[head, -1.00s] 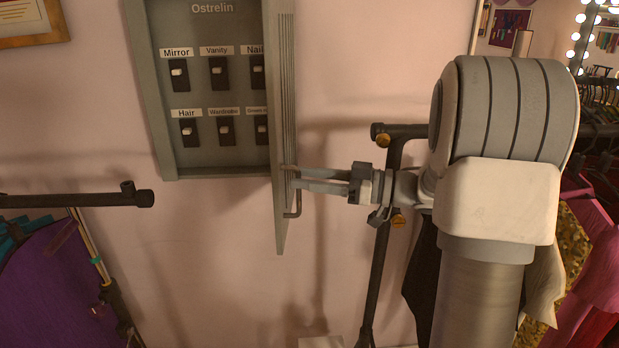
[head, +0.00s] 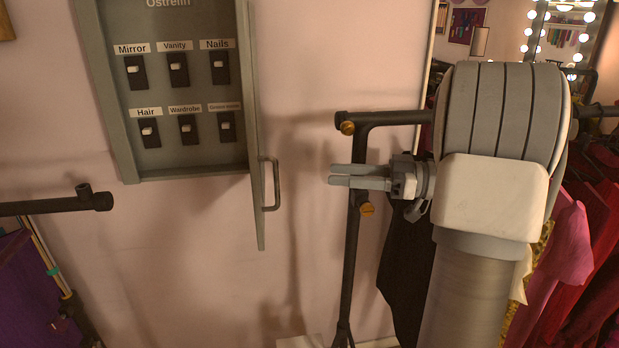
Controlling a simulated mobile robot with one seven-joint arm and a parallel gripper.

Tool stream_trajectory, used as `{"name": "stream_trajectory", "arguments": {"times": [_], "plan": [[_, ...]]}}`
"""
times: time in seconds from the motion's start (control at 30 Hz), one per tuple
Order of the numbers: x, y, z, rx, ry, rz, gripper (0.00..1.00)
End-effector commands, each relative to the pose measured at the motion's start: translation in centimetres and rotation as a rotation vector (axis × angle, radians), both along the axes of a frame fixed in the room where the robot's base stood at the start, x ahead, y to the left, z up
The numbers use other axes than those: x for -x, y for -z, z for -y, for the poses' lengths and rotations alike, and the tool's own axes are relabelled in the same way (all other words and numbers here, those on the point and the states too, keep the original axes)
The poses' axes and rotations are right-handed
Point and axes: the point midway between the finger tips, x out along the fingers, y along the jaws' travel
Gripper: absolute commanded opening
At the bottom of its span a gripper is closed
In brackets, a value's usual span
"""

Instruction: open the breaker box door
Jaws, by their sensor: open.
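The grey breaker box (head: 118,140) is on the pink wall at the upper left, with its inside and labelled switches in view. Its door (head: 254,170) stands swung out at the box's right side, seen nearly edge-on. A bar handle (head: 277,186) is on the door's right face. My gripper (head: 332,175) is to the right of the handle, pointing left, apart from it and empty. Its two fingers lie almost in line in this view, with a narrow gap between them.
A dark clothes rack (head: 352,230) with hanging garments stands behind my gripper and to the right. Another rack bar (head: 60,204) reaches in from the left. Pink and red clothes (head: 570,240) hang at the right. The wall below the box is clear.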

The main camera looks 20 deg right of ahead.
Motion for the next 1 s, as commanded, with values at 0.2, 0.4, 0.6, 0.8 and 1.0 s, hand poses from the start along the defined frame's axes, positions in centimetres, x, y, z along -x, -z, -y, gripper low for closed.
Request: {"name": "stream_trajectory", "arguments": {"times": [0.2,0.4,0.6,0.8,1.0], "plan": [[1.8,0.1,2.9,0.0,0.001,0.0,0.43],[2.2,0.0,3.6,0.0,0.0,0.0,0.43],[2.2,0.0,3.6,0.0,0.0,0.0,0.43],[2.2,0.0,3.6,0.0,0.0,0.0,0.08],[1.1,-1.2,2.6,0.031,0.027,0.027,0.0]]}}
